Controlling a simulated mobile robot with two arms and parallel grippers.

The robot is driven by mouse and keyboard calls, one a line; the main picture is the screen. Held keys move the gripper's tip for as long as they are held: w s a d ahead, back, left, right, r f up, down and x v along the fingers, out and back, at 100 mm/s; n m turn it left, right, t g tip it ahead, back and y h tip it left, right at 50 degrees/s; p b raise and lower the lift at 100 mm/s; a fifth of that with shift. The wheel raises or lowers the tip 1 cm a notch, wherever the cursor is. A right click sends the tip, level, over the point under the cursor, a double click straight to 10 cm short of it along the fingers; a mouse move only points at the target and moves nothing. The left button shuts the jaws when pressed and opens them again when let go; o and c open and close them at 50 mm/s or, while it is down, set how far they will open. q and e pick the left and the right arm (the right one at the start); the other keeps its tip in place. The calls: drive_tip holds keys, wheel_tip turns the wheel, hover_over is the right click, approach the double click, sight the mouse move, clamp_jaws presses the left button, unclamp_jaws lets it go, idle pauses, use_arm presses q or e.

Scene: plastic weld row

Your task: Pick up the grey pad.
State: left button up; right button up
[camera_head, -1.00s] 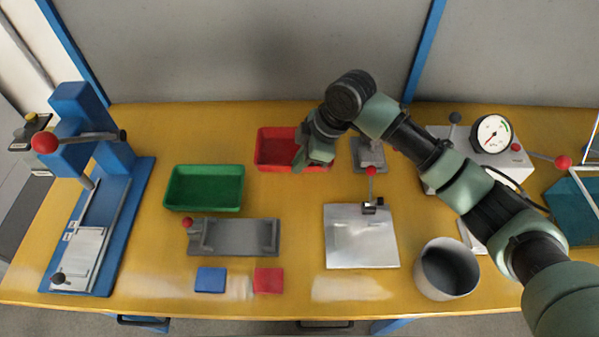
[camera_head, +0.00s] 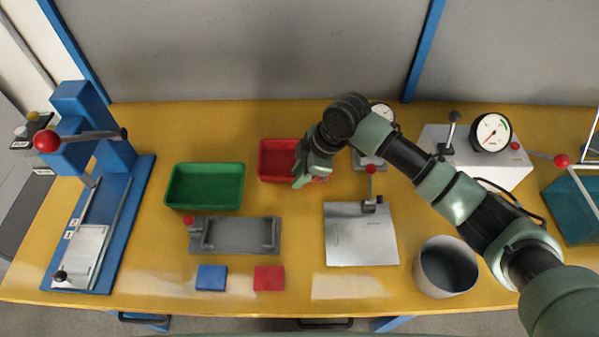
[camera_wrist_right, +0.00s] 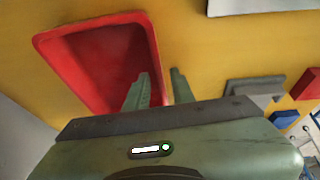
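No separate grey pad can be made out in either view. The red tray (camera_head: 275,160) is partly covered by my right gripper in the head view, so part of its inside is hidden. My right gripper (camera_head: 301,178) is above the right end of the red tray. One finger overlaps the red tray (camera_wrist_right: 85,60) and the other shows against bare yellow table. My left gripper is not in view.
A green tray (camera_head: 204,186), grey fixture (camera_head: 235,234), blue pad (camera_head: 211,278) and red pad (camera_head: 269,278) are on the table. A metal plate (camera_head: 345,245), grey cup (camera_head: 447,268) and gauge box (camera_head: 490,135) stand right. A blue press (camera_head: 125,200) is left.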

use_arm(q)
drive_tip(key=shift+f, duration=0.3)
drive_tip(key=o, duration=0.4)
use_arm(e)
drive_tip(key=v, duration=1.2)
drive_tip(key=shift+r, duration=0.15)
